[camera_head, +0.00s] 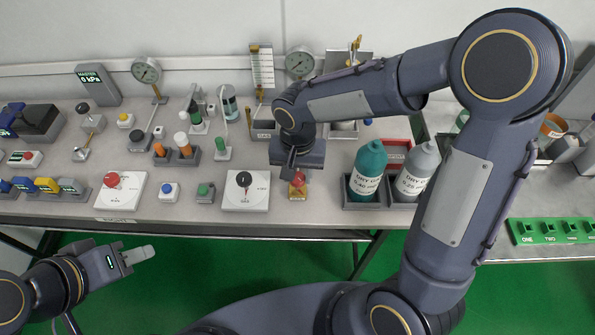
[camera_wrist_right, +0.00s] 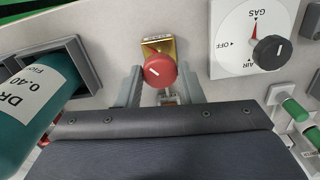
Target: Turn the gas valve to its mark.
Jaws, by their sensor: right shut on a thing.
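A round red knob (camera_head: 298,179) with a white line on its face sits on a small brass plate (camera_head: 298,194) near the bench's front edge. I take it to be the gas valve. In the right wrist view the red knob (camera_wrist_right: 160,71) is between the two grey fingers of my right gripper (camera_wrist_right: 160,90), which is shut on it. The small lettering on the brass plate (camera_wrist_right: 158,46) is not readable. In the head view my right gripper (camera_head: 292,168) partly hides the knob. My left gripper (camera_head: 140,255) is off the bench's front, away from everything; its finger gap is unclear.
Left of the knob is a white selector plate (camera_head: 260,200) marked GAS, OFF and AIR, with a black knob (camera_wrist_right: 271,49). To the right, a teal bottle (camera_head: 367,172) and a grey bottle (camera_head: 415,175) stand in dark holders. The bench is crowded with testers; green floor lies in front.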

